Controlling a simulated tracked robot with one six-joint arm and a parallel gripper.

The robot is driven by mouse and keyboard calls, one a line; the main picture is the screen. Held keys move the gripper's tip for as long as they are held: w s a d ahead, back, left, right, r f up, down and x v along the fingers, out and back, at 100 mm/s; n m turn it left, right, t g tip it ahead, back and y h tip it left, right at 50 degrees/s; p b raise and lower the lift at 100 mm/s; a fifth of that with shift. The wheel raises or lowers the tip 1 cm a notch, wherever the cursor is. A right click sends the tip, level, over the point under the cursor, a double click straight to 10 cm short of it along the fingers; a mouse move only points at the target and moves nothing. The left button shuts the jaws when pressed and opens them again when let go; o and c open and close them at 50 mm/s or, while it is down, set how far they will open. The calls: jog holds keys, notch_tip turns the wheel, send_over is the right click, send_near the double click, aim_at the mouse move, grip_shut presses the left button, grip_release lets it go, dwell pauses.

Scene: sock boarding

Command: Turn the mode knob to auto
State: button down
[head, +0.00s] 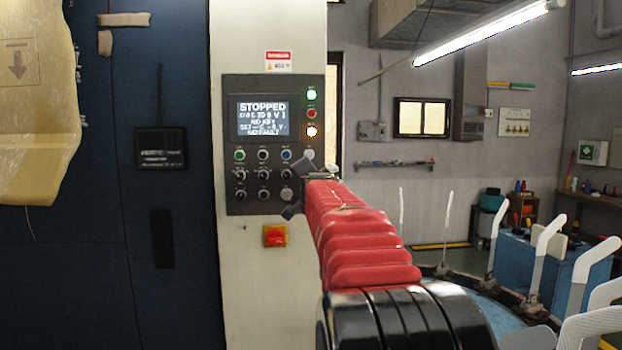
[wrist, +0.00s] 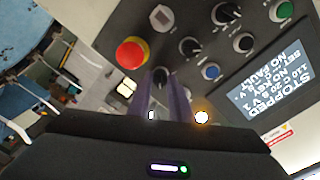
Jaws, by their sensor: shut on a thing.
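A grey control panel (head: 231,205) is on a pale column, with several buttons and black knobs under its screen. My gripper (head: 297,188) is at the panel's right edge in the head view. In the wrist view my gripper (wrist: 165,98) is shut on a black knob (wrist: 161,75), with one finger on each side of it. This knob is beside the blue button (wrist: 210,71) and the red mushroom button (wrist: 132,53). Its pointer direction and any mode labels are too small to read. The screen (head: 262,118) reads STOPPED.
Other black knobs (wrist: 190,47) sit close to my fingers. An amber-lit button (wrist: 202,117) is near the right finger. A red and yellow switch (head: 275,236) is below the panel. The open workshop, with a blue machine (head: 515,262), lies to the right.

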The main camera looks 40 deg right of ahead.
jog(key=shift+s+d+f+m, duration=0.15)
jog(key=shift+d+f+m, duration=0.15)
jog(key=shift+m, duration=0.3)
jog(key=c, duration=1.9)
grip_release()
jog(key=shift+o, duration=1.4)
jog(key=shift+a+r, duration=0.1)
jog(key=shift+r, duration=0.1)
jog(key=shift+a, duration=0.1)
jog(key=shift+s+a, duration=0.1)
jog(key=shift+a, duration=0.05)
jog(key=v, duration=1.3)
jog(key=shift+s, duration=0.2)
